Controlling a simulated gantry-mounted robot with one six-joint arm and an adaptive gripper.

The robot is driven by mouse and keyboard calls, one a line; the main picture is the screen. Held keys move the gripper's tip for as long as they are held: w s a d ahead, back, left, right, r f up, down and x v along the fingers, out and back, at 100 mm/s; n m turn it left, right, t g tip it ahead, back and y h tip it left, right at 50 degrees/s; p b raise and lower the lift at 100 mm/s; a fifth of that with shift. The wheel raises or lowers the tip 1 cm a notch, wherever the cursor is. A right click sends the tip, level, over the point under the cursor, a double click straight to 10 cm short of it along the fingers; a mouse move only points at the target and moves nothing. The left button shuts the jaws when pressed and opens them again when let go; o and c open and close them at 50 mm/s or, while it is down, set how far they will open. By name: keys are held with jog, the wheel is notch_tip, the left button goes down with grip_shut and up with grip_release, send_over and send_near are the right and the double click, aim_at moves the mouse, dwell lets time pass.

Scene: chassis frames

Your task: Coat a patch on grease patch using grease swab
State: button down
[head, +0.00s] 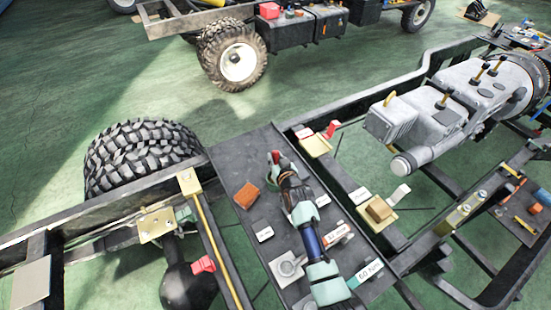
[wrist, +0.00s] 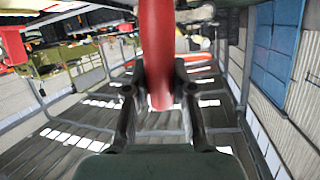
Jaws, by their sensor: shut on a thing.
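My gripper (head: 277,165) is over the far part of the dark tray plate (head: 255,146) on the chassis, its arm reaching in from the lower right. It is shut on a red rod, likely the grease swab's handle (wrist: 157,45). In the wrist view, the fingers (wrist: 160,92) close on both sides of the rod, which runs up out of the picture. Only a small red bit of it (head: 275,156) shows in the head view, and the swab's tip cannot be made out. I cannot tell which surface is the grease patch.
An orange-brown block (head: 246,196) lies left of my gripper on the plate. A grey square fixture (head: 287,267) and labels are nearer. A tan block on a yellow plate (head: 379,210) and a grey gearbox (head: 450,105) are right. A tyre (head: 140,155) is left.

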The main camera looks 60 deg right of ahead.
jog(key=shift+f, duration=0.15)
notch_tip(320, 180, up, 7)
jog(key=p, duration=0.6)
jog(key=shift+r, duration=0.2)
jog(key=shift+f, duration=0.1)
